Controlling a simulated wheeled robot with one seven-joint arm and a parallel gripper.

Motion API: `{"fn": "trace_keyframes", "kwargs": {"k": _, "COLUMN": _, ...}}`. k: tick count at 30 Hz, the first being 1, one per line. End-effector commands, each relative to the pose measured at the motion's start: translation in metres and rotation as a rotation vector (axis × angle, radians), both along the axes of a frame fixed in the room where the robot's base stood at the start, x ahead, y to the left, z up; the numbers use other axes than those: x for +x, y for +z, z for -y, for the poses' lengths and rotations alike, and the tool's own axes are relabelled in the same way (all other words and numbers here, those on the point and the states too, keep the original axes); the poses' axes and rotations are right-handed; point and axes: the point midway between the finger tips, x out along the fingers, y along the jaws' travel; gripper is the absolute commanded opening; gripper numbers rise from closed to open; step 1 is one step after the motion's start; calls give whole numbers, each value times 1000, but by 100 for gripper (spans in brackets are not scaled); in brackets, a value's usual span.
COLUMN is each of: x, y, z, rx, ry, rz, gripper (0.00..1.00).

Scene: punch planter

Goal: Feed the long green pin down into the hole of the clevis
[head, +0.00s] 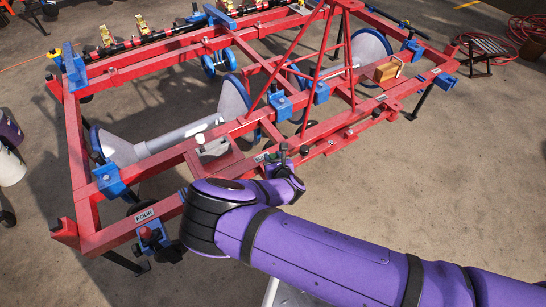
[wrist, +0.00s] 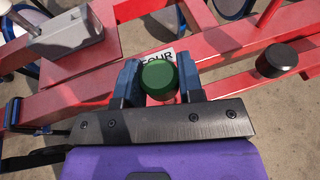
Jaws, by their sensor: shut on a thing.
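The green pin (wrist: 158,77) shows end-on in the wrist view as a round green top between the two blue fingers of my gripper (wrist: 158,84). The fingers are shut on it from left and right. In the head view my gripper (head: 283,157) is at the near red beam, and a small bit of the green pin (head: 283,147) shows there. The pin's length below its top is hidden. I cannot make out the clevis or its hole in either view, nor tell whether the pin is in it.
A white label (wrist: 156,57) lies partly behind the pin on the red frame (wrist: 235,37). A grey block (wrist: 70,38) is at upper left and a black knob (wrist: 278,58) at right. Red struts (head: 308,60) and a blue-grey disc (head: 235,97) stand beyond my gripper.

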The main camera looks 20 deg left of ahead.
Motion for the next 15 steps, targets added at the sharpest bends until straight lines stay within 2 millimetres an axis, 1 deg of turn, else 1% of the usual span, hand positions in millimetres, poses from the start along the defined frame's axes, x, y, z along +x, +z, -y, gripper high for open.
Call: {"fn": "trace_keyframes", "kwargs": {"k": 15, "x": 0, "y": -11, "z": 1, "rx": -1, "ry": 0, "rz": 0, "gripper": 6}}
